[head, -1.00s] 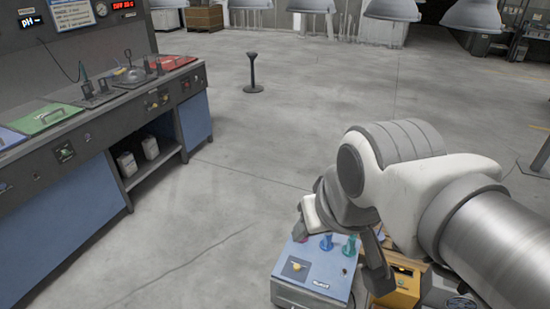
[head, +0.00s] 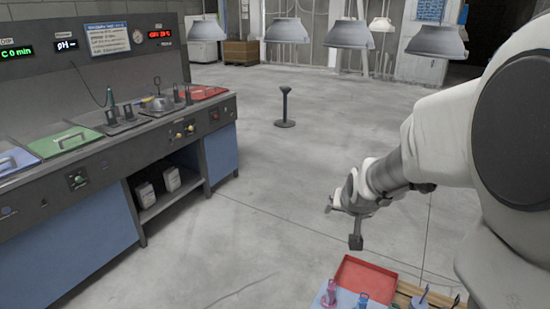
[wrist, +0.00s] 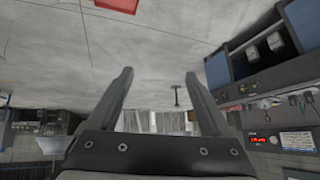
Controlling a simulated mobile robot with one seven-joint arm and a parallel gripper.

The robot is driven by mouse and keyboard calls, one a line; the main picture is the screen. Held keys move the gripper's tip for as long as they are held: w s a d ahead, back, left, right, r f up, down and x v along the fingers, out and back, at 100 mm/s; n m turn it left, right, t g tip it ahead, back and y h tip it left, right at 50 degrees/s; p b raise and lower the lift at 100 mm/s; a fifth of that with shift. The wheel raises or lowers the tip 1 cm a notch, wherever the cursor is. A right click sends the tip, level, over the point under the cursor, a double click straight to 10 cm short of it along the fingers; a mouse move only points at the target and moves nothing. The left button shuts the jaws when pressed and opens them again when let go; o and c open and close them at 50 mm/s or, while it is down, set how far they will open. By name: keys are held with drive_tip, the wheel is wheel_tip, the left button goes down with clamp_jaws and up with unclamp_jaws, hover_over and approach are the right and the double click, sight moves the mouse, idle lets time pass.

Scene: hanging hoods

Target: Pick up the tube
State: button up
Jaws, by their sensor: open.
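A magenta tube (head: 329,292) and a blue tube (head: 363,299) stand at the bottom edge of the head view. A teal one (head: 391,305) is beside them, mostly cut off. The frames do not show which is the task's tube. My gripper (head: 343,227) is above and beyond them over the floor, apart from everything. In the wrist view my gripper (wrist: 158,88) has its two fingers spread with nothing between them. No tube shows in the wrist view.
A red tray (head: 367,278) lies just beyond the tubes, and its edge shows in the wrist view (wrist: 118,4). A long console (head: 80,205) with coloured lids stands at left. Hanging hoods (head: 360,36) and a black stand (head: 285,108) are farther off.

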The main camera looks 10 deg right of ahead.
drive_tip(key=w+d+f+m+t+h+b, duration=0.1)
drive_tip(key=w+d+f+b, duration=0.2)
drive_tip(key=f, duration=0.7)
drive_tip(key=w+d+f+h+b, duration=0.1)
drive_tip(key=w+d+f, duration=0.2)
drive_tip(key=d+f, duration=0.45)
drive_tip(key=w+d+f+m+t+h+b, duration=0.1)
drive_tip(key=w+d+f+b, duration=0.2)
drive_tip(key=f, duration=0.8)
drive_tip(key=n+t+b, duration=0.3)
drive_tip(key=b, duration=0.7)
approach(361, 301)
drive_tip(key=shift+y, duration=0.4)
drive_tip(key=w+d+f, duration=0.1)
drive_tip(key=f, duration=0.1)
drive_tip(key=w+d+f, duration=0.1)
drive_tip(key=w+f, duration=0.1)
drive_tip(key=w+d+f, duration=0.1)
drive_tip(key=w+f, duration=0.1)
drive_tip(key=shift+w+d+f, duration=0.15)
drive_tip(key=shift+d+f, duration=0.05)
drive_tip(key=shift+w+r+b+x, duration=0.1)
drive_tip(key=shift+r+b+x, duration=0.1)
drive_tip(key=shift+b+x, duration=1)
drive_tip(key=shift+w+r+b+x, duration=0.15)
drive_tip(key=shift+b+x, duration=0.3)
drive_tip(key=shift+x, duration=1.5)
drive_tip(key=shift+a, duration=0.15)
clamp_jaws()
